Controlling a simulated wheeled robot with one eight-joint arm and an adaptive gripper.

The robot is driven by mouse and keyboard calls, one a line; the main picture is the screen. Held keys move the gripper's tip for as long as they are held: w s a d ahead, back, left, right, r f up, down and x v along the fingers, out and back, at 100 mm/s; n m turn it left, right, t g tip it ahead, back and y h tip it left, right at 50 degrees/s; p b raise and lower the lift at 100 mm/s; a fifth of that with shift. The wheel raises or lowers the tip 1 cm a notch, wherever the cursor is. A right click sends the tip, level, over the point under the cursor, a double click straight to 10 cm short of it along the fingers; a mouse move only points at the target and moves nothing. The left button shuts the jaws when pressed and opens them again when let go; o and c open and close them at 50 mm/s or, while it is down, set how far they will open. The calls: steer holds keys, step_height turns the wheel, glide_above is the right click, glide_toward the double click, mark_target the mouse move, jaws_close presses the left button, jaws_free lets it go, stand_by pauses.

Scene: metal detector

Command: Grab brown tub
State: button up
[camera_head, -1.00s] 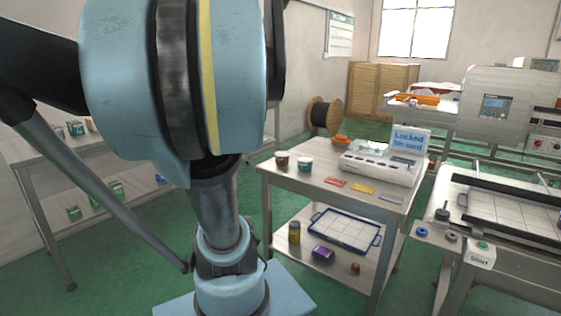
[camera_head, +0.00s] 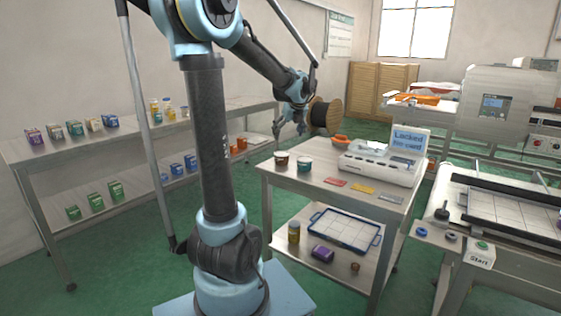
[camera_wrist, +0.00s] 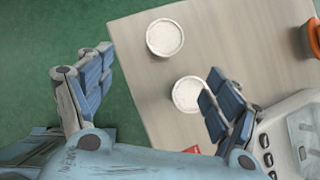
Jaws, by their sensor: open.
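In the wrist view both show as round white lids; by layout the upper one looks like the brown tub (camera_wrist: 165,37) and the lower one the teal tub (camera_wrist: 187,94). My gripper (camera_head: 289,128) is open and empty, above and behind the tubs. In the wrist view its fingers (camera_wrist: 158,65) are spread wide, with the right finger partly covering the teal lid's edge.
The table (camera_head: 310,182) also bears a white device (camera_head: 382,163) with a screen reading "Locked", coloured cards (camera_head: 362,185) and an orange bowl (camera_head: 341,140). A shelf (camera_head: 75,150) with small boxes stands left. A conveyor machine (camera_head: 510,205) stands right.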

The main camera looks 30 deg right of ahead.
mark_target(282, 154)
steer(key=x, duration=1.7)
steer(key=shift+w+d+f, duration=0.1)
steer(key=shift+w+d, duration=0.1)
steer(key=shift+d, duration=0.2)
steer(key=shift+c, duration=0.5)
steer(key=c, duration=1.2)
